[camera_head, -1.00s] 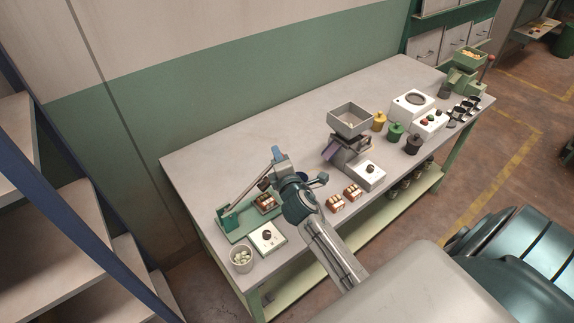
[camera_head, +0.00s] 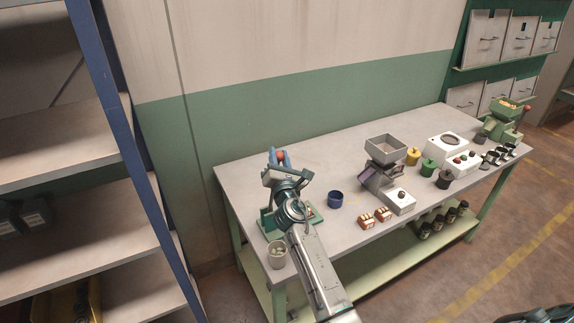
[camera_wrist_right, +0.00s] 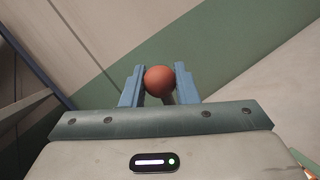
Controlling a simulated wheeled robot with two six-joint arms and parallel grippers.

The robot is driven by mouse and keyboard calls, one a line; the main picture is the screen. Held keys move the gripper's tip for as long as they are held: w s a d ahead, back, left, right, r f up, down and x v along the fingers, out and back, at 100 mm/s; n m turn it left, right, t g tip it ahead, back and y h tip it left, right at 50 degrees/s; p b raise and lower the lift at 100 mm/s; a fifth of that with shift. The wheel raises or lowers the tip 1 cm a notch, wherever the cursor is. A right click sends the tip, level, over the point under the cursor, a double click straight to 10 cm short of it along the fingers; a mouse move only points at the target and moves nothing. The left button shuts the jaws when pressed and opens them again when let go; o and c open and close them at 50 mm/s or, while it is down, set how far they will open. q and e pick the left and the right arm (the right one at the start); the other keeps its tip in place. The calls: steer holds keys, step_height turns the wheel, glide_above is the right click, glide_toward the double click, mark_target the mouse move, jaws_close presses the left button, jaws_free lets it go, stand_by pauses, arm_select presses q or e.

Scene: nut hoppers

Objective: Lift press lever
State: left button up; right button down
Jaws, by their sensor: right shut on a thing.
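The press (camera_head: 265,224) has a green base and stands at the near left end of the workbench. Its lever ends in a red-brown ball knob (camera_head: 281,155). My right gripper (camera_head: 280,157) is above the press with its blue fingers shut on the knob. In the right wrist view the knob (camera_wrist_right: 159,81) sits between the two fingertips. My right wrist and forearm hide most of the lever and much of the press. My left gripper is not in view.
On the workbench (camera_head: 310,165), a pale cup (camera_head: 277,254) stands in front of the press and a blue cup (camera_head: 335,199) to its right. Two copper-coloured pieces (camera_head: 374,219) lie near the front edge. A grey hopper (camera_head: 385,150) stands beyond them. Shelving (camera_head: 120,165) stands at left.

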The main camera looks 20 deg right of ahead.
steer(key=shift+a+n, duration=0.5)
steer(key=shift+a, duration=0.25)
steer(key=shift+s+a+r+t+y, duration=0.1)
steer(key=shift+a+t+y, duration=0.2)
steer(key=shift+a, duration=0.05)
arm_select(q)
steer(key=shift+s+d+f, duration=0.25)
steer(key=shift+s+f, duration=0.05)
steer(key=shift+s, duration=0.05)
arm_select(e)
steer(key=shift+n, duration=0.3)
steer(key=c, duration=1.2)
jaws_free()
steer(key=shift+a, duration=0.1)
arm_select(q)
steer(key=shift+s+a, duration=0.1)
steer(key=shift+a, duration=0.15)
arm_select(e)
steer(key=shift+o, duration=0.3)
steer(key=shift+a, duration=0.15)
arm_select(q)
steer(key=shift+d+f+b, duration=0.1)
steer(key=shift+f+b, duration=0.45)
steer(key=shift+b, duration=0.15)
arm_select(e)
steer(key=v, duration=1.1)
